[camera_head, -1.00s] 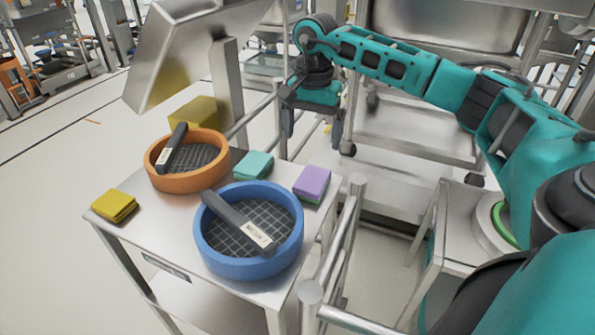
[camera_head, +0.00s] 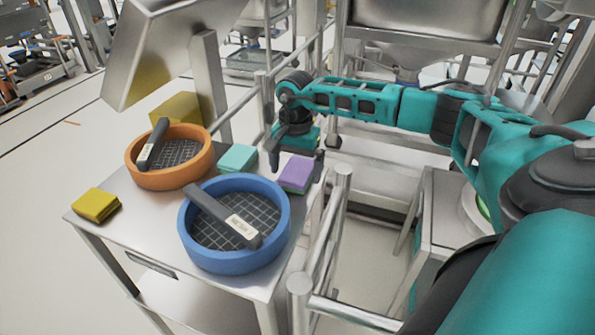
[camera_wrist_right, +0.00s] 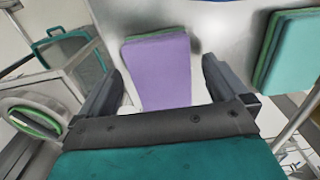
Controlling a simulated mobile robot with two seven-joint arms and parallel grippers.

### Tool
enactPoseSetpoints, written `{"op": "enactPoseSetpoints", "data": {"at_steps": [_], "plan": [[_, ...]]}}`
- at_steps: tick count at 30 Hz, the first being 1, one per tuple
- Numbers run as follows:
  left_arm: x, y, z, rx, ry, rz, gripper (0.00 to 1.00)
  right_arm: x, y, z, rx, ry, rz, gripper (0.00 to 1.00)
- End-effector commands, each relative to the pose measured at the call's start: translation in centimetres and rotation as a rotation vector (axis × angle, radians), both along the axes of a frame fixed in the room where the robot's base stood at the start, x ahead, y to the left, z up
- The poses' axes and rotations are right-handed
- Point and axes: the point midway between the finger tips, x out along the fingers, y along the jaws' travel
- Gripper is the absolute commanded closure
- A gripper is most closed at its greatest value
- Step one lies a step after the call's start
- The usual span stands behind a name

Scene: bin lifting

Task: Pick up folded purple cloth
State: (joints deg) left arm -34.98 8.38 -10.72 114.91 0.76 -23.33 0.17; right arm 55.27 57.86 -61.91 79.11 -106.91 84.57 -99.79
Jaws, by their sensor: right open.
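The folded purple cloth (camera_head: 295,174) lies near the right edge of the metal table, with a green layer under its purple top. In the right wrist view the purple cloth (camera_wrist_right: 160,70) shows between the two fingers. My right gripper (camera_head: 296,165) is open and empty, just behind and above the cloth in the head view. In the right wrist view my right gripper (camera_wrist_right: 163,85) has one finger on each side of the cloth, apart from it. My left gripper is not in view.
A teal cloth (camera_head: 237,158) lies left of the purple one. A blue round sieve (camera_head: 225,262) stands in front and an orange one (camera_head: 172,181) behind left, each with a dark bar. A yellow cloth (camera_head: 96,205) lies far left. Metal rails (camera_head: 325,240) run along the table's right side.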

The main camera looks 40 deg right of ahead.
Motion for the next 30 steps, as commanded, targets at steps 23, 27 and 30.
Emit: {"op": "enactPoseSetpoints", "data": {"at_steps": [23,27,30], "plan": [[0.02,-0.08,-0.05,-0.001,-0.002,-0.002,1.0,0.02,0.01,-0.22,0.0,-0.001,0.0,0.49],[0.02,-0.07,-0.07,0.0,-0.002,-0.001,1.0,0.03,0.01,-0.2,0.0,-0.001,0.0,0.58],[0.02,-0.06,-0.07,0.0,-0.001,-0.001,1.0,0.03,0.01,-0.2,0.0,-0.001,0.0,0.58]]}}
